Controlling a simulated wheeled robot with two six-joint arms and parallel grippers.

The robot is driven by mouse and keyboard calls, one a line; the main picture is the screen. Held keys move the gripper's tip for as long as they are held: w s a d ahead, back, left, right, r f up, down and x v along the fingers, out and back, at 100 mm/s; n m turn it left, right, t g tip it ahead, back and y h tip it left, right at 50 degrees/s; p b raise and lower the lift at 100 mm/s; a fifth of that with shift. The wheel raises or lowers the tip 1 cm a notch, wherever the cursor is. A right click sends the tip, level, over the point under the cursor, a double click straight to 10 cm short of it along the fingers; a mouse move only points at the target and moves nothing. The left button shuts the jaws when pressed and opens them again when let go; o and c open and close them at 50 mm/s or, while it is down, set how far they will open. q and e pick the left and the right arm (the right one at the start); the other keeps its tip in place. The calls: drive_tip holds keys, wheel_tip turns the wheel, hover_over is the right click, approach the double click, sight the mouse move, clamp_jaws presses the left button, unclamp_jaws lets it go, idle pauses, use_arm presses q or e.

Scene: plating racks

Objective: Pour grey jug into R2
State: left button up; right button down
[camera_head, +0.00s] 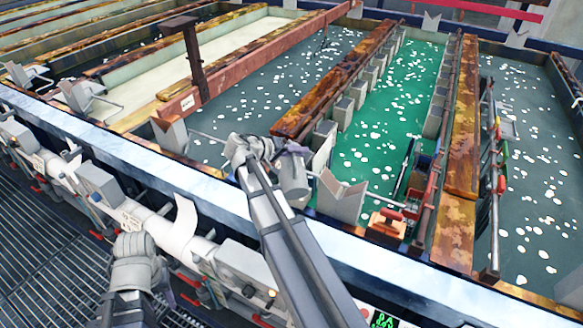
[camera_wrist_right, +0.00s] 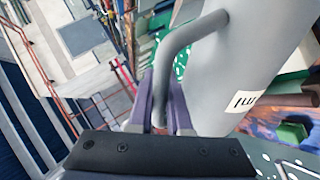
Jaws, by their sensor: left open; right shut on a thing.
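The grey jug (camera_wrist_right: 220,70) fills much of the right wrist view, with a bent grey handle on its left and a white label with dark letters. My right gripper (camera_wrist_right: 165,112) is shut on this handle with purple-grey fingers. My left gripper (camera_head: 135,245) is low at the left, open and empty, over the pipework. No R2 label is readable, so I cannot tell which tank is R2.
A green-liquid tank (camera_head: 385,125) lies right of the jug, between rusty-brown dividers (camera_head: 460,120). Dark grey-green tanks lie to the left (camera_head: 265,95) and right (camera_head: 530,180). A pale metal ledge (camera_head: 120,150) crosses the front. A red-brown beam (camera_head: 250,62) stands above the left tanks.

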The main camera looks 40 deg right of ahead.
drive_tip(key=shift+s+a+r+m+t+h+b, duration=0.15)
drive_tip(key=shift+s+m+t, duration=0.1)
drive_tip(key=shift+s, duration=0.15)
drive_tip(key=shift+s+a+r+m+t+h+b, duration=0.1)
drive_tip(key=shift+s+r+m+t+h+b, duration=0.05)
drive_tip(key=shift+s+m, duration=0.15)
drive_tip(key=shift+s+a+r+m+t+h+b, duration=0.3)
drive_tip(key=shift+s+r+m+t+h, duration=0.1)
drive_tip(key=shift+s+m, duration=0.1)
drive_tip(key=shift+f, duration=0.1)
drive_tip(key=shift+s+f+m+t+b, duration=0.15)
drive_tip(key=shift+s+m+t+b, duration=0.2)
drive_tip(key=shift+b, duration=0.4)
drive_tip(key=shift+s+a+m+h+b, duration=0.25)
drive_tip(key=shift+m+h+b, duration=0.35)
drive_tip(key=shift+b, duration=0.15)
drive_tip(key=shift+t, duration=0.25)
